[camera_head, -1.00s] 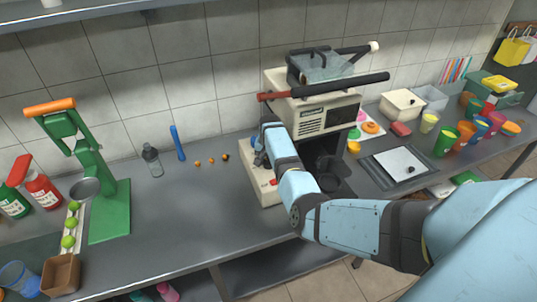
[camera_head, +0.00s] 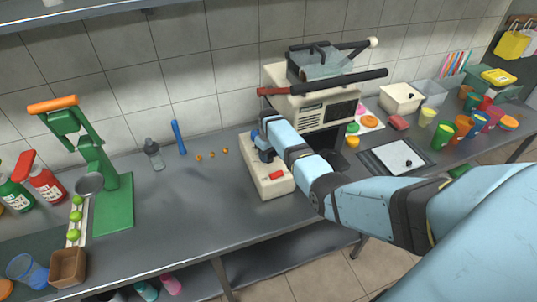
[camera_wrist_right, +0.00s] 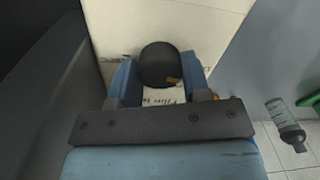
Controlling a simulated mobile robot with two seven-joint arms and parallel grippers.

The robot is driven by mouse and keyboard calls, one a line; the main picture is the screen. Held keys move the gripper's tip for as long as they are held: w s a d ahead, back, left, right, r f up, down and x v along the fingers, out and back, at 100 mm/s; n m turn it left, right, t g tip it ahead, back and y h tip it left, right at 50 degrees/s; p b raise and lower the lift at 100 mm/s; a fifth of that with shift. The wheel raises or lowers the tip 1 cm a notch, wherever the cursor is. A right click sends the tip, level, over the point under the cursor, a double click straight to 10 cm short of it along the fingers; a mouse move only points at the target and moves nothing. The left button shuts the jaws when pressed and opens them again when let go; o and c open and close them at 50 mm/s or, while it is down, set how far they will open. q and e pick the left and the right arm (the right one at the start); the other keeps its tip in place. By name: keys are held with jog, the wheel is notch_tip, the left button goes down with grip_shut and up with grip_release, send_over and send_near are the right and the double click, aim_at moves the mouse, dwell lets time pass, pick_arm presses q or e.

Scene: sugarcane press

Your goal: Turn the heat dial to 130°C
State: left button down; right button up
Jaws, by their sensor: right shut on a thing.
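The heat dial (camera_wrist_right: 160,62) is a round black knob with a small orange mark on its lower right, on a cream panel (camera_wrist_right: 115,20) in the right wrist view. Small printing shows below it, too unclear to read as a temperature. My right gripper (camera_wrist_right: 158,78) is shut on the dial, with one blue finger at each side. In the head view, my right gripper (camera_head: 262,146) is at the top of the cream base (camera_head: 268,188) of the press machine (camera_head: 312,108). There it hides the dial. My left gripper is not in view.
A red switch (camera_head: 277,175) sits on the base's front part. A green juicer (camera_head: 112,200) is further left. The counter (camera_head: 190,210) between is clear.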

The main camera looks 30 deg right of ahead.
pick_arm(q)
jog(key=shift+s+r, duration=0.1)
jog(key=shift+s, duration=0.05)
pick_arm(e)
jog(key=shift+r+n, duration=0.1)
jog(key=shift+n, duration=0.5)
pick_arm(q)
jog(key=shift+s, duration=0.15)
pick_arm(e)
jog(key=shift+w, duration=0.1)
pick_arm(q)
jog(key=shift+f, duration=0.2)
pick_arm(e)
jog(key=o, duration=0.9)
